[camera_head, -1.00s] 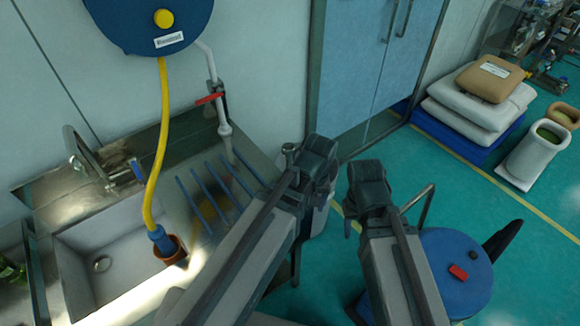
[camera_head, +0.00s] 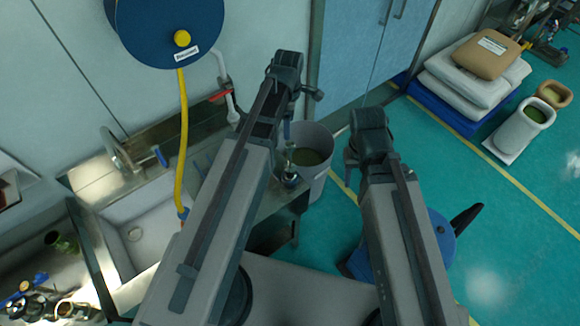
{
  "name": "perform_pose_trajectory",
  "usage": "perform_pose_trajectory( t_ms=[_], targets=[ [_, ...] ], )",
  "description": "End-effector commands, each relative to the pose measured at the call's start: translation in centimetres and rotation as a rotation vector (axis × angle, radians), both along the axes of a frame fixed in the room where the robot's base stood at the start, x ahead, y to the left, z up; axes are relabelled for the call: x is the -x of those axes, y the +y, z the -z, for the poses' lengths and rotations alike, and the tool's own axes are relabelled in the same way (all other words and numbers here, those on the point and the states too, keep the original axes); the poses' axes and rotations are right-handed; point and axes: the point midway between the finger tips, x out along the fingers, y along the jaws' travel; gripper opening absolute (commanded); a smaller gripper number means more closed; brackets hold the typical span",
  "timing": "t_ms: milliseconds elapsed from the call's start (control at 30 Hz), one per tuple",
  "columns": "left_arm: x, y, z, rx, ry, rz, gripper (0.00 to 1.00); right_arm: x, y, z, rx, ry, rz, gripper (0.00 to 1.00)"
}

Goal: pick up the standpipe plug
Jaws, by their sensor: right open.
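I cannot make out the standpipe plug with certainty. A small silvery fitting (camera_head: 289,178) shows at the right end of the steel sink counter, below my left gripper, and is partly hidden by my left arm. My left gripper (camera_head: 289,82) is above the counter end, in front of the wall; its jaws are seen from behind, so their opening is unclear. My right gripper (camera_head: 370,150) is open and empty, over the floor to the right of a grey bucket.
The grey bucket (camera_head: 318,172) with greenish contents stands beside the counter. A blue hose reel (camera_head: 150,32) with a yellow hose (camera_head: 183,135) hangs over the sink (camera_head: 150,232). Stacked sacks (camera_head: 462,92) lie at the right.

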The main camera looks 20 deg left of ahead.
Motion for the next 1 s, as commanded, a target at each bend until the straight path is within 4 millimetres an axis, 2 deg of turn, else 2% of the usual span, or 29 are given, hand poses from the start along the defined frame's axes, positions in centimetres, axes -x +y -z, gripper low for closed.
perform_pose_trajectory(
  t_ms=[267, 800, 1000],
  targets=[
    [0.0, 0.0, 1.5, 0.0, 0.0, 0.002, 0.83, 0.0, 0.0, 1.5, 0.001, 0.0, -0.006, 0.5],
    [0.0, -0.1, 8.5, 0.0, 0.0, 0.003, 0.83, -0.1, -0.1, 8.5, 0.002, -0.001, -0.03, 0.5],
    [0.0, -0.1, 8.8, 0.0, 0.0, 0.003, 0.83, -0.1, 0.0, 8.8, 0.001, -0.002, -0.029, 0.5]
  ],
)
